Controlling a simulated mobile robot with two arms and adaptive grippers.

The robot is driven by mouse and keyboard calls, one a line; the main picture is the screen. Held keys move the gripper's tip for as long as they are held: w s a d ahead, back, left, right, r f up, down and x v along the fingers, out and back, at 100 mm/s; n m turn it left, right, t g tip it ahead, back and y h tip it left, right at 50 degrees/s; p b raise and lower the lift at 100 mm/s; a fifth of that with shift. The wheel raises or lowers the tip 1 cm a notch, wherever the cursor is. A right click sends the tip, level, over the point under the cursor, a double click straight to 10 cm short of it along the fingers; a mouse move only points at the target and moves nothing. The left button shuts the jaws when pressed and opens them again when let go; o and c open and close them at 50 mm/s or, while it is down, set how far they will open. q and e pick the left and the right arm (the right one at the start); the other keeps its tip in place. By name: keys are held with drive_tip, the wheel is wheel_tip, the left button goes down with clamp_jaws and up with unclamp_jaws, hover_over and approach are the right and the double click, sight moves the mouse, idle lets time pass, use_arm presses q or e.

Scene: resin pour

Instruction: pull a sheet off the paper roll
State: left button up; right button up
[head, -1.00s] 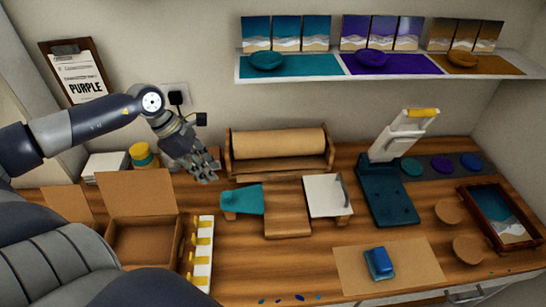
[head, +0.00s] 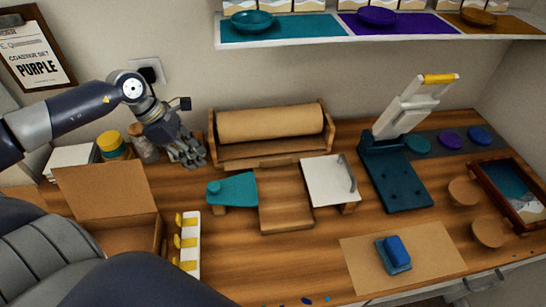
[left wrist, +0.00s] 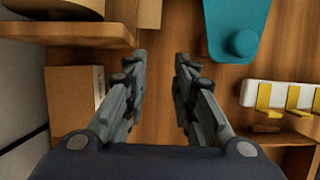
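The brown paper roll (head: 268,123) lies in a wooden holder (head: 222,158) against the back wall. A strip of paper shows low at the holder's front. My left gripper (head: 190,158) is just left of the holder, fingers pointing down, apart from the roll. In the left wrist view my left gripper (left wrist: 162,62) is open, with bare wooden table between its fingers. There the holder (left wrist: 75,32) is at the upper left and part of the roll (left wrist: 35,5) shows at the top edge. My right gripper is not in view.
A teal board (head: 237,188), a wooden board (head: 285,208) and a white board with a handle (head: 322,182) stand before the holder. A jar (head: 114,146) and an open carton (head: 108,195) are left. A shelf (head: 370,42) overhangs the back.

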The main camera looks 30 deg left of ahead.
use_arm(q)
drive_tip(key=w+d, duration=0.1)
drive_tip(key=d, duration=0.1)
drive_tip(key=w+d, duration=0.2)
drive_tip(key=shift+w+r, duration=0.1)
drive_tip(key=shift+w, duration=0.05)
drive_tip(key=p, duration=0.5)
hover_over(272, 160)
drive_tip(key=shift+s+a, duration=0.25)
drive_tip(key=shift+a, duration=0.2)
drive_tip(key=x, duration=0.4)
drive_tip(key=shift+s+a+p, duration=0.15)
drive_tip(key=shift+p, duration=0.15)
drive_tip(key=shift+f, duration=0.65)
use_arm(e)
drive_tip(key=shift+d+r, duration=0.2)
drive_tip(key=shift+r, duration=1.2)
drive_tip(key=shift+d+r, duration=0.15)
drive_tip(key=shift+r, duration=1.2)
use_arm(q)
clamp_jaws()
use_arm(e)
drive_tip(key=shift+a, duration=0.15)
